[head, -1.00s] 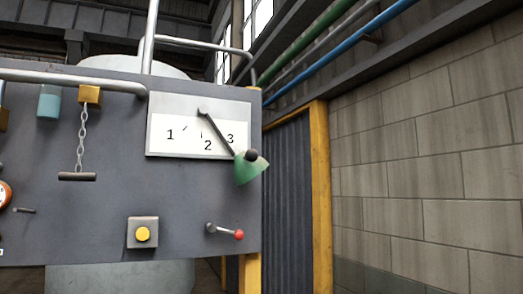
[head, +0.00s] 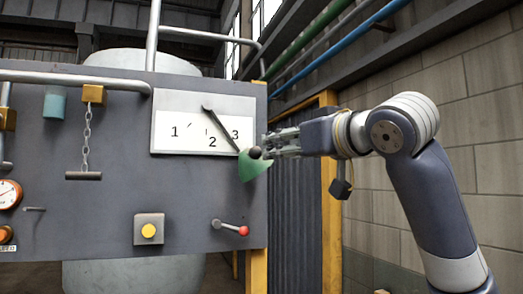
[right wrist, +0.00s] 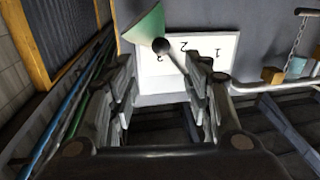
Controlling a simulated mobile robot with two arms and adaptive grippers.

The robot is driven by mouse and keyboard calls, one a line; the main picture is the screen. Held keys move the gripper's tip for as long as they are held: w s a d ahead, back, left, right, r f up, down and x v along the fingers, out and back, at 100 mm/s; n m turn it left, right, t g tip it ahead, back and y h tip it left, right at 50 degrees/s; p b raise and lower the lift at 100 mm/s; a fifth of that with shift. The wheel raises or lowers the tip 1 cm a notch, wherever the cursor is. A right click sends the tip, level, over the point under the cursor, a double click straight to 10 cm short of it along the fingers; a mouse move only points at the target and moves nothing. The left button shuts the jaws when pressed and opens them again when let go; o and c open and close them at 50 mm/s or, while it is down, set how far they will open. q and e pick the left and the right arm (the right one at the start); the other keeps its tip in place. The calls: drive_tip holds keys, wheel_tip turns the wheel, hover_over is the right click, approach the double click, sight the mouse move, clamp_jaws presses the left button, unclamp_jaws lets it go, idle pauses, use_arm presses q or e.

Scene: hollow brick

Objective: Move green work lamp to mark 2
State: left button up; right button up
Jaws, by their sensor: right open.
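The green work lamp (head: 253,168) hangs on a dark swing arm (head: 221,130) over the white plate (head: 170,132) marked 1, 2, 3. The arm slants down right from its pivot, past mark 3 (head: 235,134); mark 2 (head: 212,142) lies to its left. A dark round knob (head: 255,152) sits at the shade. My right gripper (head: 268,147) reaches in from the right, its tips at the knob. In the right wrist view the fingers (right wrist: 161,62) are open, with the knob (right wrist: 160,46) between or just beyond the tips; contact is unclear. My left gripper is out of view.
On the grey panel (head: 100,215) are a yellow button (head: 149,230), a red-tipped lever (head: 232,227) below the lamp, and a hanging chain with a bar (head: 84,175). A yellow post (head: 330,200) and a block wall (head: 480,100) stand to the right.

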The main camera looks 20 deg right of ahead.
sight(259, 152)
drive_tip(key=w+p, duration=0.1)
drive_tip(key=w, duration=0.2)
drive_tip(key=w+a+p, duration=0.1)
drive_tip(key=w+p, duration=0.1)
drive_tip(key=w, duration=0.1)
drive_tip(key=w+a+p, duration=0.1)
drive_tip(key=w+p, duration=0.1)
drive_tip(key=w, duration=0.1)
drive_tip(key=shift+w+r, duration=0.1)
drive_tip(key=shift+w, duration=0.3)
drive_tip(key=shift+w+a+p, duration=0.1)
drive_tip(key=shift+w+p, duration=0.25)
drive_tip(key=shift+w, duration=0.2)
drive_tip(key=shift+f, duration=0.2)
drive_tip(key=shift+s, duration=0.1)
clamp_jaws()
